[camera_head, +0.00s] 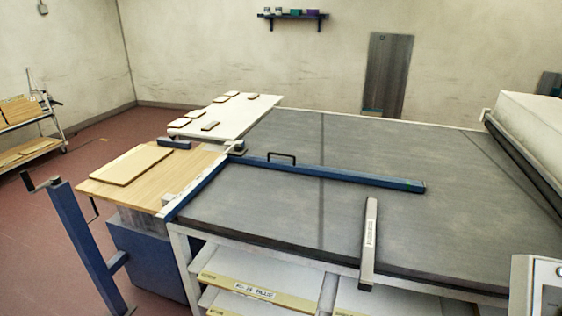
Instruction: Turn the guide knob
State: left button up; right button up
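A long blue guide bar (340,176) lies across the left part of the wide grey table. A black loop-shaped handle (281,156) stands up near its left part. A small dark fitting (236,147) sits where the bar meets the blue-and-white rail (195,188) at the table's left edge; it is too small to tell whether this is the guide knob. Neither of my grippers is in view.
A blue post with a crank (75,235) stands at the front left. A wooden table (110,188) bears a board (131,165). A white table (252,115) holds several small pieces.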

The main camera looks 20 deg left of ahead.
aim_at(238, 146)
jog(key=i+j+z, duration=0.1)
jog(key=j, duration=0.3)
jog(key=i+j+z, duration=0.1)
jog(key=i+j, duration=0.35)
jog(key=j, duration=0.35)
jog(key=i+l+z, duration=0.05)
